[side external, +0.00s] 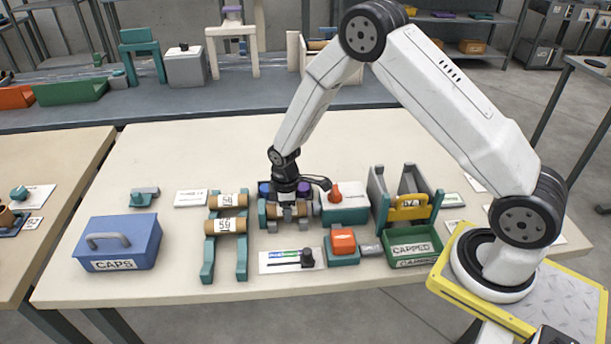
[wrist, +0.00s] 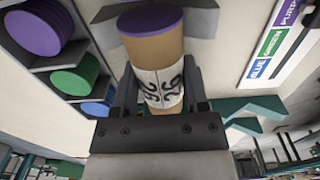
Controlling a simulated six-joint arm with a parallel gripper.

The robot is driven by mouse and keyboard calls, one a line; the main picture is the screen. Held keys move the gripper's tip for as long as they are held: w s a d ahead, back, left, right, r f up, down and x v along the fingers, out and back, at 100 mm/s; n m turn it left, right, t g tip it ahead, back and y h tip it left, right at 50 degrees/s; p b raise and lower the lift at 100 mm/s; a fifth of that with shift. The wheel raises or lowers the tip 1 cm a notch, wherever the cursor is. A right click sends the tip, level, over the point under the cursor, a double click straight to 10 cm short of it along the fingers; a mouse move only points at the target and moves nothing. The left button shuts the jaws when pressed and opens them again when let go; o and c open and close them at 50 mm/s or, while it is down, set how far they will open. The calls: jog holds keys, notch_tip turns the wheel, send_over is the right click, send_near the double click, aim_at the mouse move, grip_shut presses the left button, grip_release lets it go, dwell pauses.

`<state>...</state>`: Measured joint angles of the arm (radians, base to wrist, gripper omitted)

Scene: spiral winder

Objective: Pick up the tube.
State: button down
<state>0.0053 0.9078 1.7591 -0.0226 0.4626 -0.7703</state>
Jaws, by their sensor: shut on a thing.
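My gripper (side external: 287,204) is at the teal and grey station in the middle of the table, shut on a brown cardboard tube (side external: 301,209). In the wrist view the fingers (wrist: 161,92) grip the tube (wrist: 160,50) on both sides, around its white label with dark figures. A purple disc (wrist: 150,18) covers the tube's far end, beside a grey part of the station. Whether the tube still touches the station is hard to tell. Two other brown tubes, the upper (side external: 227,200) and the lower (side external: 226,226), lie across a teal rack (side external: 208,262) to the left.
Purple, green and blue discs (wrist: 75,82) sit in a dark holder close left in the wrist view. A colour-labelled panel (side external: 290,261) lies in front. A blue CAPS box (side external: 118,243) stands left; a green CAPPED tray (side external: 412,243) and an orange-topped block (side external: 343,241) stand right.

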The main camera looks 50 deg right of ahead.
jog(key=shift+r, duration=0.2)
jog(key=shift+r, duration=0.4)
jog(key=s+r, duration=0.1)
jog(key=r, duration=0.1)
jog(key=s+r, duration=0.2)
jog(key=r, duration=0.1)
jog(key=s+r, duration=0.1)
jog(key=r, duration=0.1)
jog(key=shift+s+r, duration=0.3)
jog(key=shift+s, duration=0.05)
jog(key=s+r, duration=0.4)
jog(key=s, duration=0.5)
jog(key=shift+s, duration=0.2)
jog(key=shift+r, duration=0.1)
